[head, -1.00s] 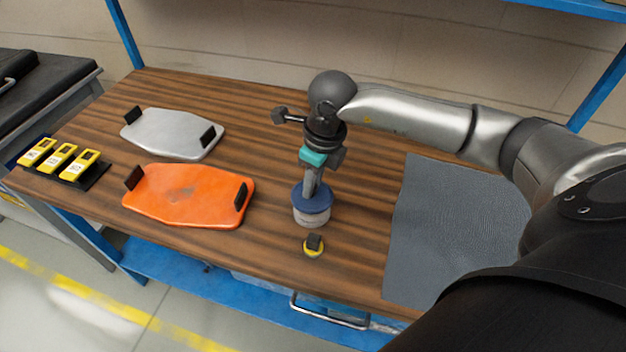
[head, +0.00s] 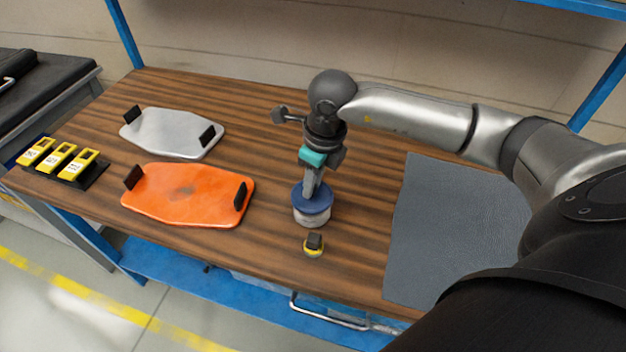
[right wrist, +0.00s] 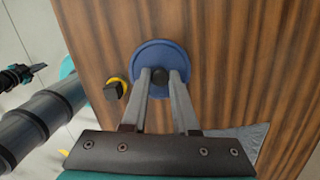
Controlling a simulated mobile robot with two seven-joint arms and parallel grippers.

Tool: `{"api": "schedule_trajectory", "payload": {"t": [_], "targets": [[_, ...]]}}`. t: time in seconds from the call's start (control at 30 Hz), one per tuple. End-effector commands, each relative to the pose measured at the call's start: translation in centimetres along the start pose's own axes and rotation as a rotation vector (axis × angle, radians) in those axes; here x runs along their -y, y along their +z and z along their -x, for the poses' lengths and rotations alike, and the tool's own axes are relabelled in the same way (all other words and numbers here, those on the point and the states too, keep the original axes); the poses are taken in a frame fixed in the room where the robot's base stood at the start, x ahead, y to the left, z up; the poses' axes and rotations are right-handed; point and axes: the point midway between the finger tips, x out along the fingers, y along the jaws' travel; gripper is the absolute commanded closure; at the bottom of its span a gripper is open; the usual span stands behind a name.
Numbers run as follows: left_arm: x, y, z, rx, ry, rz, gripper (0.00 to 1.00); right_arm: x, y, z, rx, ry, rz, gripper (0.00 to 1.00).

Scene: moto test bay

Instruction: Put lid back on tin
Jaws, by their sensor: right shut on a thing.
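The round blue lid (head: 312,202) is on top of the pale round tin (head: 311,220) near the front of the wooden bench. The lid looks about level, but I cannot tell whether it is fully seated. My right gripper (head: 313,187) points down from above, shut on the lid's small dark knob. In the right wrist view the blue lid (right wrist: 152,55) shows with its knob (right wrist: 160,74) between the two fingertips, and it hides the tin. My left gripper is outside the head view; dark arm-like parts at the left of the right wrist view do not show its jaws clearly.
A small yellow item with a black block (head: 314,245) sits just in front of the tin. An orange plate (head: 185,210) and a silver plate (head: 165,135), both with black handles, lie left. A grey mat (head: 440,230) lies right. Yellow devices (head: 78,165) stand at the far left.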

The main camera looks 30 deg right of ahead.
Motion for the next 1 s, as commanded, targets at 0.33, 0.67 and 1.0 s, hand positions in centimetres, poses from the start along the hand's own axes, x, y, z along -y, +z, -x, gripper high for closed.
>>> {"api": "schedule_trajectory", "payload": {"t": [0.33, 0.67, 1.0], "targets": [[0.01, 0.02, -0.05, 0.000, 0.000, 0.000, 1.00, 0.01, 0.00, -0.01, 0.000, 0.000, 0.000, 1.00], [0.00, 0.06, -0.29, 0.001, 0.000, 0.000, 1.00, 0.01, -0.02, -0.10, 0.000, 0.000, 0.000, 1.00], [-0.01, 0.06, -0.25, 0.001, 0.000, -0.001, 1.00, 0.01, -0.01, -0.06, 0.000, 0.000, 0.000, 0.71]]}}
